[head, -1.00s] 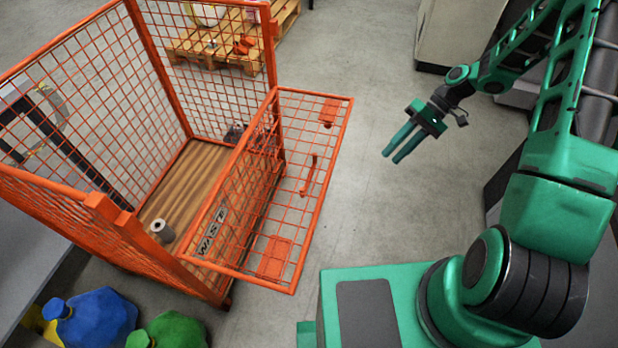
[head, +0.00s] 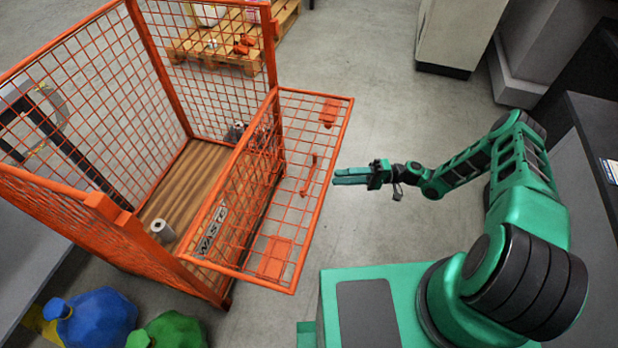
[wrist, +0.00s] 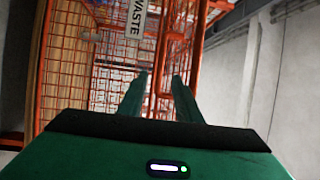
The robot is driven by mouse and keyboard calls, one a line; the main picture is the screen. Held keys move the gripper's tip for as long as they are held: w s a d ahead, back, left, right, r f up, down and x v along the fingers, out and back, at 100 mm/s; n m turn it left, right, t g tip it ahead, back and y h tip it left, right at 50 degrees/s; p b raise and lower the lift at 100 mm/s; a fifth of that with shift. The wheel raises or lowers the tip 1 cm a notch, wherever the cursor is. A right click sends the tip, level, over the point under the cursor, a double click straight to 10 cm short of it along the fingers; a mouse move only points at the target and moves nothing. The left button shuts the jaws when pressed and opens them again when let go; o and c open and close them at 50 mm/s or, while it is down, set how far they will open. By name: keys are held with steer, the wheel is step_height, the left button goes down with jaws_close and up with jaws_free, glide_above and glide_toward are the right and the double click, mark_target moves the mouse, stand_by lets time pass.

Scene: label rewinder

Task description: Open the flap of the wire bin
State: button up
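The wire bin (head: 156,68) is an orange mesh cage at the left of the head view. Its mesh flap (head: 328,150) juts out to the right from the top of the low front wall, with a bar handle (head: 309,175) on it. My gripper (head: 336,176) points left at the flap's outer edge, close to it in the picture; I cannot tell whether it touches. In the wrist view my gripper (wrist: 158,80) has its fingers apart, with orange bars and mesh beyond. Nothing is visibly held.
The bin has a wooden floor with a grey roll (head: 162,230) on it and a WASTE sign (head: 212,229) in front. Blue (head: 98,318) and green (head: 174,331) bags lie at the lower left. A pallet (head: 215,50) stands behind.

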mark_target(310, 178)
steer(key=shift+t+y, duration=0.3)
steer(key=a, duration=0.7)
steer(key=a+r, duration=0.1)
steer(key=a, duration=0.3)
steer(key=shift+s+a+r, duration=0.1)
steer(key=shift+s, duration=0.2)
steer(key=shift+c, duration=0.3)
jaws_close()
